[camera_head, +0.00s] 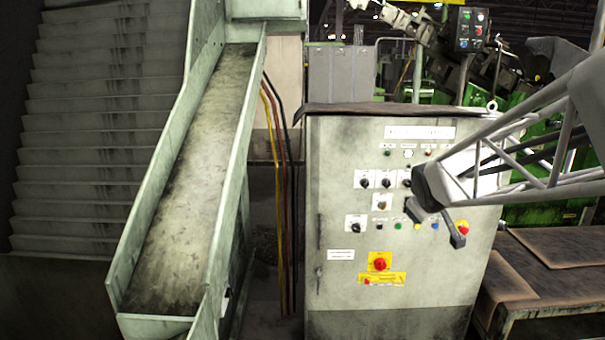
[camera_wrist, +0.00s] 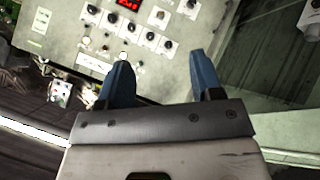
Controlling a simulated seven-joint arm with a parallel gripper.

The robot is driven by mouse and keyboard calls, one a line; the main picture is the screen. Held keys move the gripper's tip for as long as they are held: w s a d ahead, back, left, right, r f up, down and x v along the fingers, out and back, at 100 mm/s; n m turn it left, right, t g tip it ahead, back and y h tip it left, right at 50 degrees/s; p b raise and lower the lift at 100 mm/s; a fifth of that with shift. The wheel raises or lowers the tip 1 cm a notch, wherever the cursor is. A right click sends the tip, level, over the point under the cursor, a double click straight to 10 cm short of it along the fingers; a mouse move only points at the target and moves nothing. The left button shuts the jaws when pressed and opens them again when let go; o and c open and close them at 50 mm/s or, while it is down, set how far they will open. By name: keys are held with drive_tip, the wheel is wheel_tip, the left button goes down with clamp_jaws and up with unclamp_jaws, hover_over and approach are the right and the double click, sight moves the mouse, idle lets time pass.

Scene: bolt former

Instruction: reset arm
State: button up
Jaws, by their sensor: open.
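My gripper (camera_wrist: 160,84) shows in the wrist view with two blue fingers held apart. Nothing is between them. In the head view my arm reaches in from the right, and my gripper (camera_head: 436,222) is in front of the right side of the cabinet (camera_head: 340,200). The arm and gripper hide part of the panel there. I cannot tell whether the gripper touches the panel.
A red emergency button (camera_head: 380,264) on a yellow plate sits low on the panel. A sloping metal chute (camera_head: 190,170) stands left of the cabinet, with steps (camera_head: 95,150) beyond. A brown-topped bench (camera_head: 565,246) is at lower right. Green machinery (camera_head: 540,215) is behind my arm.

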drive_tip(key=s+a+f+m+g, duration=0.2)
drive_tip(key=s+a, duration=0.1)
drive_tip(key=s, duration=0.8)
drive_tip(key=s+a+f+m+g+y, duration=0.1)
drive_tip(key=s+a+f+m+g, duration=0.1)
drive_tip(key=s, duration=0.9)
drive_tip(key=s+a+f+m+g+y, duration=0.1)
drive_tip(key=s+a+f+g, duration=0.2)
drive_tip(key=s, duration=0.8)
drive_tip(key=shift+a+f+m, duration=0.15)
drive_tip(key=shift+a+m, duration=0.25)
drive_tip(key=shift+a, duration=0.7)
drive_tip(key=shift+w, duration=0.1)
